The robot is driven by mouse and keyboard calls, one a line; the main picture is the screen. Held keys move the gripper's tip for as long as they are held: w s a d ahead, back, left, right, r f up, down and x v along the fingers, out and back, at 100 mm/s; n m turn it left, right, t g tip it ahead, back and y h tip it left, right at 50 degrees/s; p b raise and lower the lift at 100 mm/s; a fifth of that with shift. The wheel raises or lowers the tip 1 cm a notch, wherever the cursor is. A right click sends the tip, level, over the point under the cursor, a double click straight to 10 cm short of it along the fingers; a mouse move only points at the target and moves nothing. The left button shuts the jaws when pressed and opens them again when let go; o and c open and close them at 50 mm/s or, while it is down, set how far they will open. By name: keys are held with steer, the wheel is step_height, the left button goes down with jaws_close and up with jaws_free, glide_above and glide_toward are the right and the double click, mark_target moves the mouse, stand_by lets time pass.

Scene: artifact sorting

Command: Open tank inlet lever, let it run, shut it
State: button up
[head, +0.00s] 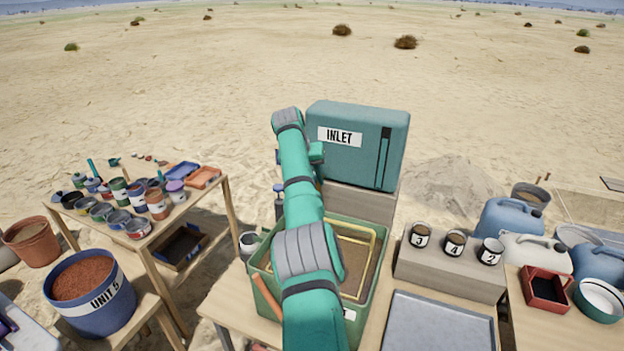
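A teal tank (362,140) with a white INLET label (339,137) stands on a grey block behind the work table. A dark vertical strip runs down the right part of its front face. My green arm reaches up from the bottom middle to the left side of the tank and covers its left edge. The inlet lever cannot be made out; it may be behind my arm. My gripper's fingers are hidden behind my arm, so whether they touch anything does not show.
A green crate (372,307) with a yellow frame lies under my arm. Several numbered cups stand on a grey block (450,276) to the right, with a grey tray (440,325) in front. A table of paint cans (136,228) and a blue UNIT 5 bucket (96,312) are left.

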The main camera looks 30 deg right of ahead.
steer(key=v, duration=1)
steer(key=shift+a+r, duration=0.15)
steer(key=shift+r, duration=0.2)
stand_by(0.4)
